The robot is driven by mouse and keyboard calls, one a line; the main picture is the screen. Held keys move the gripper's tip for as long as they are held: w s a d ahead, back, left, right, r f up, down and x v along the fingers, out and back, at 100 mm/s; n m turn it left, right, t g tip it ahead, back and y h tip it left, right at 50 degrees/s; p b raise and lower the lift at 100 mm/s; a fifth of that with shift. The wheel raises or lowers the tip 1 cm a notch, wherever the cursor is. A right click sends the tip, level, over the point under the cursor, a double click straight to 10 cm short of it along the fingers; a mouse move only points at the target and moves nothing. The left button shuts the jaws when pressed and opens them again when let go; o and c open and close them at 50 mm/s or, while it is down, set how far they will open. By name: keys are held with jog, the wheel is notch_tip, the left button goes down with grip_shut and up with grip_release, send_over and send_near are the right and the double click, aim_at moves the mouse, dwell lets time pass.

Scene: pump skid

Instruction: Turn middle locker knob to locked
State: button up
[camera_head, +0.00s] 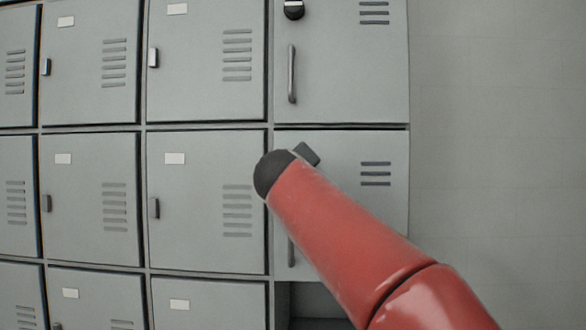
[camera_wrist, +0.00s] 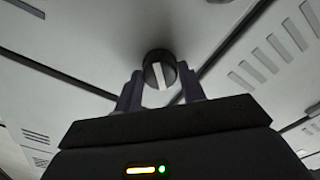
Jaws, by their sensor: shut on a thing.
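The middle locker door (camera_head: 345,150) is in the right column of the head view, partly covered by my red arm. Its knob is hidden there behind my arm and wrist. In the wrist view the knob (camera_wrist: 159,71) is round and black with a white bar, which stands close to vertical in that picture. My gripper (camera_wrist: 161,79) has one finger on each side of the knob and is shut on it. In the head view only a small dark part of my gripper (camera_head: 306,154) shows past the wrist.
Above is another locker door (camera_head: 345,75) with its own black knob (camera_head: 293,10) and a vertical handle (camera_head: 291,75). Smaller grey lockers (camera_head: 205,215) fill the left. A bare wall (camera_head: 500,130) is on the right. The middle door's handle (camera_head: 291,252) shows partly beside my arm.

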jog(key=shift+n+p, duration=1.35)
jog(key=shift+n, duration=3.25)
jog(key=o, duration=1)
jog(key=s+b, duration=0.1)
jog(key=s, duration=0.3)
jog(key=s+b, duration=0.1)
jog(key=s, duration=0.2)
jog(key=shift+s+a, duration=0.2)
jog(key=shift+s, duration=0.2)
